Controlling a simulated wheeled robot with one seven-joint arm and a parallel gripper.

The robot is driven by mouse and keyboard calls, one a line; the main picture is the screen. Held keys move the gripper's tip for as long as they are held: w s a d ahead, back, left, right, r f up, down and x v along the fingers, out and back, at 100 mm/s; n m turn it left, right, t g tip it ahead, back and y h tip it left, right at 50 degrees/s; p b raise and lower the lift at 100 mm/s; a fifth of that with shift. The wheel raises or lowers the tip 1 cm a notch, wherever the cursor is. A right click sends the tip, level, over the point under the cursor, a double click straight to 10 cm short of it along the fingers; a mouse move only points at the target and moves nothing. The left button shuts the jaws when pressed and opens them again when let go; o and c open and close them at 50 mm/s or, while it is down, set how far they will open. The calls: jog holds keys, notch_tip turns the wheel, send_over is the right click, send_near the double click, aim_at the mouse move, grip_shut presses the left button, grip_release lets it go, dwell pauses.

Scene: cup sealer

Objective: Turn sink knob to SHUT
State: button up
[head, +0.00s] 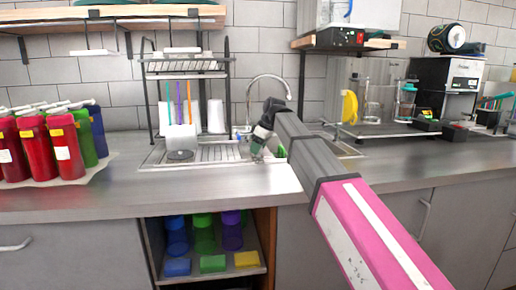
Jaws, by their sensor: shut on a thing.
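The sink faucet (268,78) is a curved silver spout at the back of the counter, in the middle of the head view. My gripper (257,150) is low in front of the faucet, at the right end of the ribbed drainboard. It points down toward the sink area and appears shut on the sink knob. The gripper and wrist hide most of the knob, so I cannot read its position. Some green shows beside the fingers, too small to make out. My arm reaches in from the lower right and covers part of the sink.
A dish rack (186,70) with a white container stands left of the faucet. Several coloured bottles (62,150) crowd the left counter. A yellow item (349,107), glassware and a grey machine (444,88) stand at the right. The front counter (230,186) is clear.

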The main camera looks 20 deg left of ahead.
jog(key=o, duration=0.9)
jog(key=shift+o, duration=0.2)
jog(key=v, duration=1)
jog(key=shift+d+r, duration=0.25)
jog(key=shift+r, duration=0.1)
